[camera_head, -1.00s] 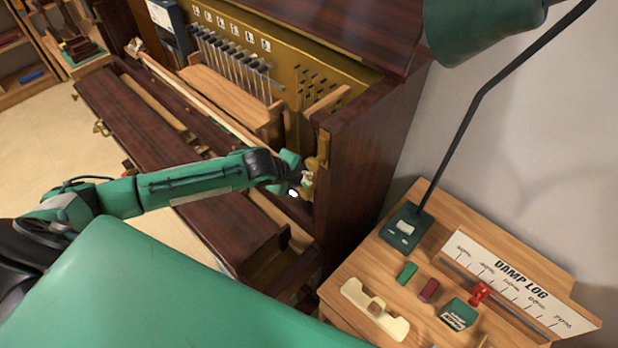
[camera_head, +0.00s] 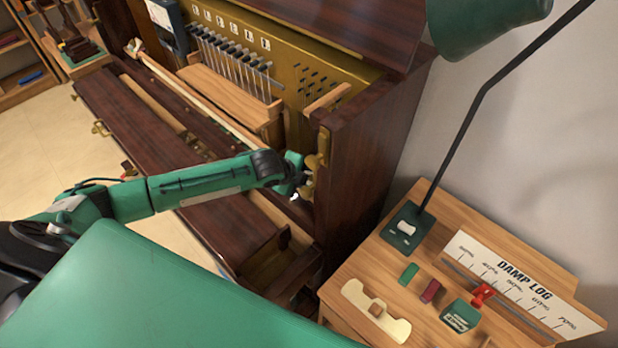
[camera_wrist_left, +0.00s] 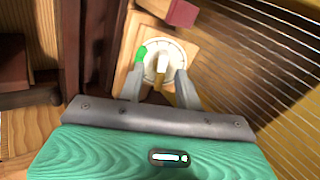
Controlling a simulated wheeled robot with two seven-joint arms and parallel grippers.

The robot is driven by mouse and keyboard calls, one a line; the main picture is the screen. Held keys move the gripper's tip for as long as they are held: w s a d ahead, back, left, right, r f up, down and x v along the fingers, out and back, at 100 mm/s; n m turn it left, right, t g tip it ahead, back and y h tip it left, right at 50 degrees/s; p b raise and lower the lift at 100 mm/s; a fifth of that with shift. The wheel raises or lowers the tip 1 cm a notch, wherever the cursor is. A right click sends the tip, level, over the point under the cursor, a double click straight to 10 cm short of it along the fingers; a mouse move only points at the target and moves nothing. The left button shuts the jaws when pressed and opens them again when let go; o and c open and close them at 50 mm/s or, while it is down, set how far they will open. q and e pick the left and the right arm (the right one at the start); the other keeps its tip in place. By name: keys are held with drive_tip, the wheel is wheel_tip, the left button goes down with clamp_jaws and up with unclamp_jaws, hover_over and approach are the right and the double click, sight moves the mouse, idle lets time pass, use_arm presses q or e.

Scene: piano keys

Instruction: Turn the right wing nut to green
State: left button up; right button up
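In the left wrist view, a round pale dial (camera_wrist_left: 150,50) with a green patch (camera_wrist_left: 140,54) at its upper left is fixed to a light wooden block. A small pale wing nut (camera_wrist_left: 162,64) stands at the dial's middle. My left gripper (camera_wrist_left: 162,80) is open, with one grey finger on either side of the nut; gaps show between fingers and nut. In the head view my left gripper (camera_head: 300,180) is at the inner side of the piano's right end, beside brass fittings (camera_head: 319,160). The nut cannot be made out there. My right gripper is not in view.
The dark piano case (camera_head: 370,150) stands close to the right of the gripper. A side table at right holds a lamp base (camera_head: 408,228), small blocks and a damp log scale (camera_head: 520,280). Strings run beside the dial in the wrist view.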

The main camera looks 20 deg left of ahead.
use_arm(q)
drive_tip(key=shift+b+x, duration=0.45)
drive_tip(key=shift+x, duration=0.45)
drive_tip(key=shift+s+a+r+p, duration=0.15)
drive_tip(key=shift+s+r+p, duration=0.3)
drive_tip(key=shift+p, duration=0.45)
drive_tip(key=shift+w, duration=0.1)
drive_tip(key=c, duration=0.7)
drive_tip(key=shift+c, duration=0.2)
